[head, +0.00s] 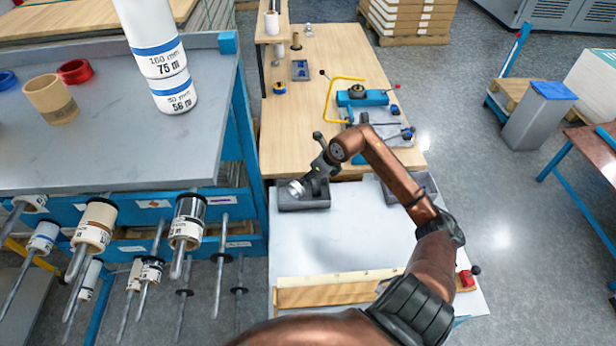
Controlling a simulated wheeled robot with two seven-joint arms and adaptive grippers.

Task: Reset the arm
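One brown arm of mine comes in from the bottom right and bends back over the white-topped bench; I take it to be my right arm. Its dark gripper (316,172) hangs over a grey tray (304,207) at the bench's back left. A small round whitish end (296,188) shows at the gripper's lower left. I cannot tell whether the gripper holds it or whether the fingers are open. My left gripper is not in view.
A grey-topped table (120,150) with white rolls (160,60) stands left; several rolls hang on rods below. A wooden table (315,95) behind holds a blue fixture (362,98) and yellow bar (330,97). The white bench (340,235) is clear mid-top, with a wooden strip (325,296) in front.

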